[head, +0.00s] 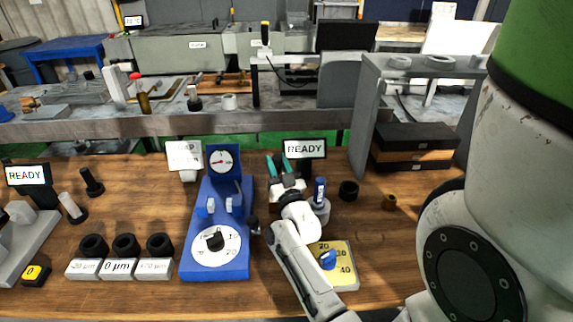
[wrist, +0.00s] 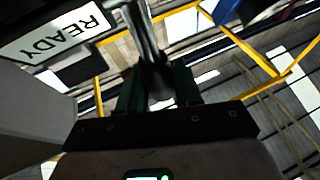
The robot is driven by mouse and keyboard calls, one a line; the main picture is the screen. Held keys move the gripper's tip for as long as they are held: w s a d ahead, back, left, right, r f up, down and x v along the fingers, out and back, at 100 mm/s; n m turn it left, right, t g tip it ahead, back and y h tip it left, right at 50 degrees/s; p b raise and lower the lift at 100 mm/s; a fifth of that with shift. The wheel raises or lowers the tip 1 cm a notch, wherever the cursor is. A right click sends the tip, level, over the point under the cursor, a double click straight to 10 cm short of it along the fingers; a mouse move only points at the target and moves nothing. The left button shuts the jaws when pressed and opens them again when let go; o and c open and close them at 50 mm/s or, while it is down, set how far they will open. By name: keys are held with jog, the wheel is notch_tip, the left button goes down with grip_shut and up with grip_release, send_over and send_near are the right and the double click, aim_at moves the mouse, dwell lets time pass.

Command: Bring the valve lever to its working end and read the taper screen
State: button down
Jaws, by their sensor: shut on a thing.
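My gripper (head: 279,163) is in the middle of the head view, its green fingers pointing up beside a READY screen (head: 305,149). In the wrist view its dark green fingers (wrist: 158,88) close around the end of a grey metal bar (wrist: 145,30), which looks like the valve lever. The bar runs up out of the picture. In the head view I cannot make the lever out behind my gripper. The READY screen also shows upside down in the wrist view (wrist: 62,32). A second READY screen (head: 28,175) stands at far left; no label tells which is the taper screen.
Left of my arm stands a blue gauge fixture (head: 215,262) with a dial. A yellow knob plate (head: 343,272) lies under my arm. Black rings (head: 125,244) sit on labelled blocks at left. A dark drawer stack (head: 412,145) stands at back right. Small rings lie right of my gripper.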

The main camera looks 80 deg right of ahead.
aim_at(277, 157)
jog(key=shift+a, duration=0.15)
jog(key=c, duration=0.8)
grip_release()
jog(key=shift+c, duration=0.2)
jog(key=shift+r, duration=0.1)
jog(key=shift+r, duration=0.25)
notch_tip(277, 157, up, 3)
jog(key=shift+f+p, duration=0.2)
jog(key=shift+p, duration=0.35)
jog(key=s+a+r, duration=0.8)
jog(key=s+r, duration=0.1)
jog(key=s, duration=0.2)
jog(key=shift+s+a+r+b, duration=0.15)
jog(key=shift+a+r+b, duration=0.05)
jog(key=shift+r+b, duration=0.25)
